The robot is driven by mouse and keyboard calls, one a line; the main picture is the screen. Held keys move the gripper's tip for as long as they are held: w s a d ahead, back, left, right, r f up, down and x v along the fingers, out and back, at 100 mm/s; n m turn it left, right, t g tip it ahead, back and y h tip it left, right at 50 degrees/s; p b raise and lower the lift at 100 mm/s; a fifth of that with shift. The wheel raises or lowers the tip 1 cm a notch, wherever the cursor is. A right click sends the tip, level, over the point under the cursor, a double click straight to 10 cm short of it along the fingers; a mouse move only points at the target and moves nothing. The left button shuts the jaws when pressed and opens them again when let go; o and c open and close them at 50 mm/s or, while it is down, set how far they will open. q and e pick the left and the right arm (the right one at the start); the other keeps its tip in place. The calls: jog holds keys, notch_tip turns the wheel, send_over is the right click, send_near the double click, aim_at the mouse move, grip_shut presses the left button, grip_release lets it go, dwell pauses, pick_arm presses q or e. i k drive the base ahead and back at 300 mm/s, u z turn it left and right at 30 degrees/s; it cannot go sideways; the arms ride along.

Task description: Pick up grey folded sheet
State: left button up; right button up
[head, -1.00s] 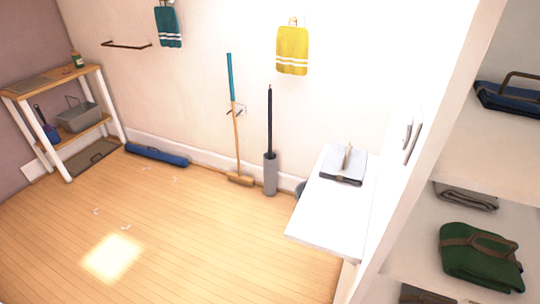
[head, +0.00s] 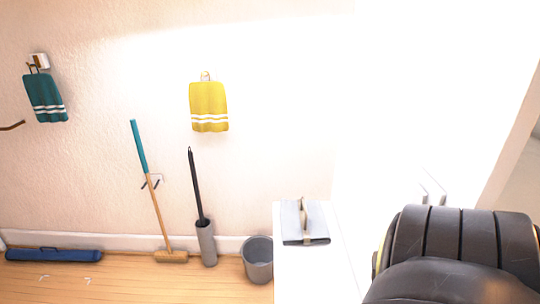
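A grey folded sheet (head: 293,224) with a beige strap and handle lies flat on a white surface (head: 298,277) right of the middle. A dark ribbed part of my own arm fills the lower right of the head view. Neither of my gripper's fingers show in the view, so I cannot see them relative to the sheet.
A grey bin (head: 257,262) stands on the floor beside the white surface. A broom (head: 162,215) and a black-handled tool in a grey holder (head: 206,243) lean by the wall. A blue rolled bag (head: 53,255) lies at the left. Yellow (head: 208,106) and teal (head: 45,98) towels hang above.

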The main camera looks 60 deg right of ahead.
aim_at(303, 222)
jog(key=z, duration=0.05)
jog(key=i, duration=2.2)
jog(key=z, duration=3.15)
